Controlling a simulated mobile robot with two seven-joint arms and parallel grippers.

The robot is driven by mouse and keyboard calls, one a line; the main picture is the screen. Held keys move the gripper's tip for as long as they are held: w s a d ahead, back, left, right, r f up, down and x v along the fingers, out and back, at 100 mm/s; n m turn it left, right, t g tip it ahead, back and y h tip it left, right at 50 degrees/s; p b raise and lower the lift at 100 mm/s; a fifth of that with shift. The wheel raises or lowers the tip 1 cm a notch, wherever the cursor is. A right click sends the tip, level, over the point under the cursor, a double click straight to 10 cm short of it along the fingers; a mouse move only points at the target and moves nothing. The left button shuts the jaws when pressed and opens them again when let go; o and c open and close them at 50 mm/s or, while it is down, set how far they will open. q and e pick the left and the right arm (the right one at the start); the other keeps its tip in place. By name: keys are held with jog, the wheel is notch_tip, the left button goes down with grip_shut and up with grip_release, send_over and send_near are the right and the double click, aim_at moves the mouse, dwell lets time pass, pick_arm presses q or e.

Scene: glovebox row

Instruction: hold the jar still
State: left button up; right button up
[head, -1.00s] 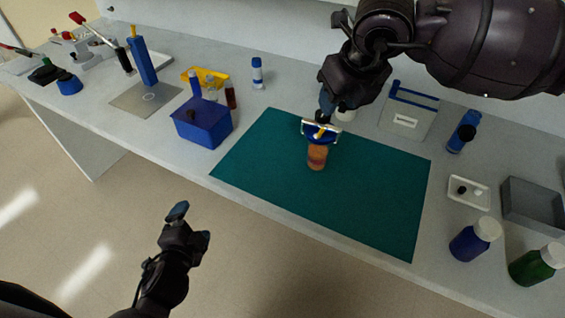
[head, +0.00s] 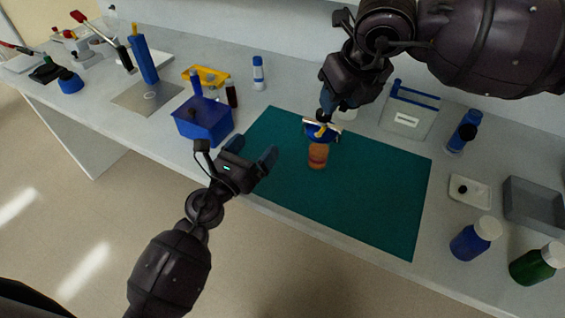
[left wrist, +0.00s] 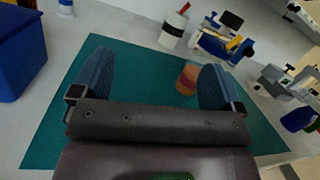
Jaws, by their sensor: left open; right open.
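The jar (head: 317,156), small and orange-brown, stands upright on the teal mat (head: 375,200). In the left wrist view the jar (left wrist: 187,79) shows beyond my open fingers, nearer the right finger.
A blue box (head: 204,122) stands close to the left of my left gripper. A grey-white holder with a blue handle (head: 408,112) is behind the mat. Blue (head: 468,243) and green (head: 533,266) bottles stand at the right. The mat between my left gripper and the jar is clear.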

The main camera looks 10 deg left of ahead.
aim_at(321, 146)
pick_arm(q)
jog(key=d+f+m+g+h, duration=0.1)
jog(key=d+m+g+h, duration=0.1)
jog(key=d+f+m+g+h, duration=0.1)
jog(key=d+m+g, duration=0.1)
jog(key=d+f+m+g+h, duration=0.1)
jog(key=d+m+g+h, duration=0.1)
jog(key=m, duration=0.1)
jog(key=shift+d+f+h, duration=0.25)
jog(key=shift+d+h, duration=0.05)
jog(key=shift+d, duration=0.1)
jog(key=x, duration=1)
jog(key=shift+w+d+f, duration=0.1)
jog(key=shift+d+f, duration=0.05)
jog(key=shift+d, duration=0.1)
jog(key=c, duration=1.2)
